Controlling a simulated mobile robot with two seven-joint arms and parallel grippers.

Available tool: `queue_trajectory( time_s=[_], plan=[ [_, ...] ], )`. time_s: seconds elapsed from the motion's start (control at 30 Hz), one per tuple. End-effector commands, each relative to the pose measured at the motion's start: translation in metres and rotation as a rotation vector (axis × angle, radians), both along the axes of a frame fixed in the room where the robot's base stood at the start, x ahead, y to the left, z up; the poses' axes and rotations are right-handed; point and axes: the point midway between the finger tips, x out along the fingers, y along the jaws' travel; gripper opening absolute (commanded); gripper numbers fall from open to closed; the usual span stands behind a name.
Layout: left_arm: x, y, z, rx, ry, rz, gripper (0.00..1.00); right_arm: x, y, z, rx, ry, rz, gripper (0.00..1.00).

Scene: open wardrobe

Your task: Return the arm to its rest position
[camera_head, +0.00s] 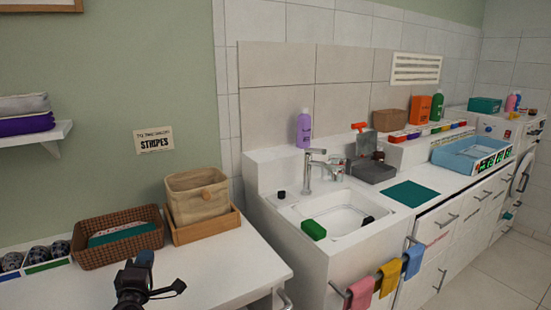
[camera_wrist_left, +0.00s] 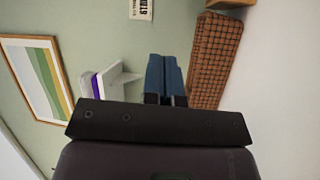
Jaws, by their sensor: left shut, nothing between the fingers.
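My left gripper (camera_head: 145,261) shows at the bottom left of the head view, in front of the white table and low in the picture. It also shows in the left wrist view (camera_wrist_left: 165,62), where its two blue fingers lie together with nothing between them. The woven basket (camera_head: 118,237) stands behind it in the head view, and the basket's side (camera_wrist_left: 216,62) shows right of the fingers in the wrist view. The gripper looks apart from the basket. My right gripper is in neither view.
A beige fabric bin (camera_head: 196,195) in a wooden tray (camera_head: 204,229) stands right of the basket on the white table (camera_head: 236,265). A wall shelf (camera_head: 37,135) with folded cloths is at left. A sink counter (camera_head: 290,243) stands to the right. The table's front right is clear.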

Motion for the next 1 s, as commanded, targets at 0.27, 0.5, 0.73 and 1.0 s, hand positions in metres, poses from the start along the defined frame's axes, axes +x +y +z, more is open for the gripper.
queue_trajectory(
  time_s=[0.27,0.5,0.73,1.0],
  plan=[
    [-0.082,-0.033,-0.062,0.852,0.257,-0.078,0.00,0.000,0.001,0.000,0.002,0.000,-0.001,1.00],
    [-0.176,-0.048,-0.122,1.327,0.442,-0.186,0.00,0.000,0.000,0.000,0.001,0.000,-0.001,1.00],
    [-0.271,-0.058,-0.169,1.475,0.567,-0.306,0.00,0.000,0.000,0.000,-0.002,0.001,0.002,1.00],
    [-0.348,-0.054,-0.210,1.457,0.690,-0.409,0.00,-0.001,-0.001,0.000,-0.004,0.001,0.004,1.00]
  ],
)
